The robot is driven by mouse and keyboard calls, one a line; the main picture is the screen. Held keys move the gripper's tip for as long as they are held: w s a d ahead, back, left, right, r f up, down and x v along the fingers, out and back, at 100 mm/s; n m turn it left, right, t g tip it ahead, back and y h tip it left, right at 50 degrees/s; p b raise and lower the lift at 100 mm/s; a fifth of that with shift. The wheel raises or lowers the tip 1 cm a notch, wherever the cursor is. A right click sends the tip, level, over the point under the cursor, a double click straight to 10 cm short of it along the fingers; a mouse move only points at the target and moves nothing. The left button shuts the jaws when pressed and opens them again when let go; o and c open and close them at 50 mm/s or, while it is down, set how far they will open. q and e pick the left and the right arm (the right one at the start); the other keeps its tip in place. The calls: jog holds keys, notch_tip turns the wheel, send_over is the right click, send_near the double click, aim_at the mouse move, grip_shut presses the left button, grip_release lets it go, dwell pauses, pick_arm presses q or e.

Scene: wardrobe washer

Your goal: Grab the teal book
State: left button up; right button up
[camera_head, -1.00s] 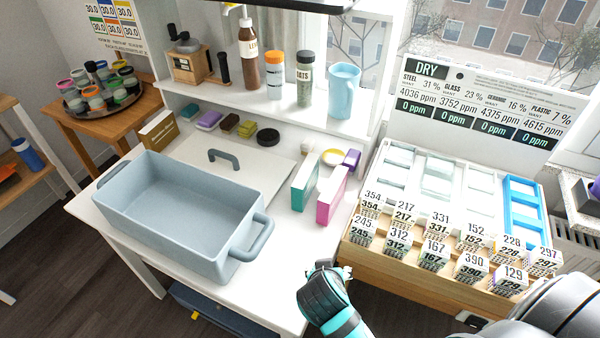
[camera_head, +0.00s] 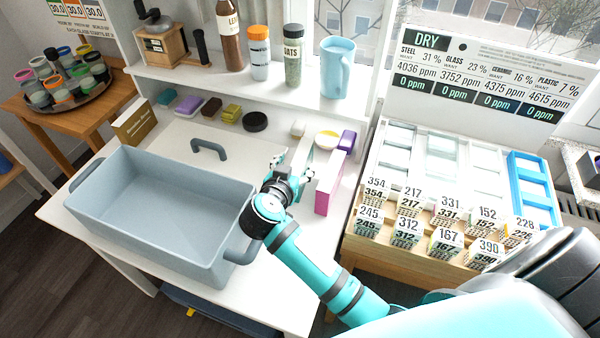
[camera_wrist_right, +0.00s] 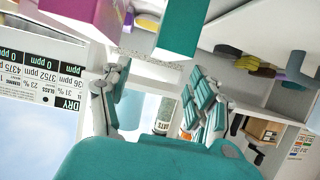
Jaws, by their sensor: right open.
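The teal book (camera_wrist_right: 182,27) shows its teal cover in the right wrist view, just beyond the fingertips. In the head view the teal book (camera_head: 302,152) stands upright on the white table, and my gripper hides most of its cover. My right gripper (camera_head: 292,168) is at the near side of the book with its fingers spread. In the wrist view the right gripper (camera_wrist_right: 157,76) is open with nothing clearly between its fingers; I cannot tell whether it touches the book. My left gripper is not in view.
A magenta book (camera_head: 330,184) stands close to the right of the teal book. A blue-grey bin (camera_head: 165,205) is to the left, its handle right by my gripper. A shelf (camera_head: 270,100) with bottles is behind. A label rack (camera_head: 430,255) stands to the right.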

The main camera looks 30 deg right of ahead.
aim_at(300, 157)
jog(key=shift+x, duration=0.75)
jog(key=shift+w+d+f+b, duration=0.2)
jog(key=shift+w+d+b, duration=0.05)
jog(key=shift+d+b, duration=0.05)
jog(key=shift+w+d+f, duration=0.2)
jog(key=shift+w+f, duration=0.05)
jog(key=b+x, duration=0.1)
jog(key=x, duration=0.1)
jog(key=b+x, duration=0.1)
jog(key=shift+w+f, duration=0.3)
jog(key=shift+f, duration=0.1)
jog(key=shift+w+d+b, duration=0.2)
jog(key=shift+w+b, duration=0.05)
jog(key=shift+b, duration=0.05)
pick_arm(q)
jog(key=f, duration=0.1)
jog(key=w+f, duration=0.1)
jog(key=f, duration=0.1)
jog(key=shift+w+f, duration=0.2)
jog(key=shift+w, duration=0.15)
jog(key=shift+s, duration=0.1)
pick_arm(e)
grip_shut()
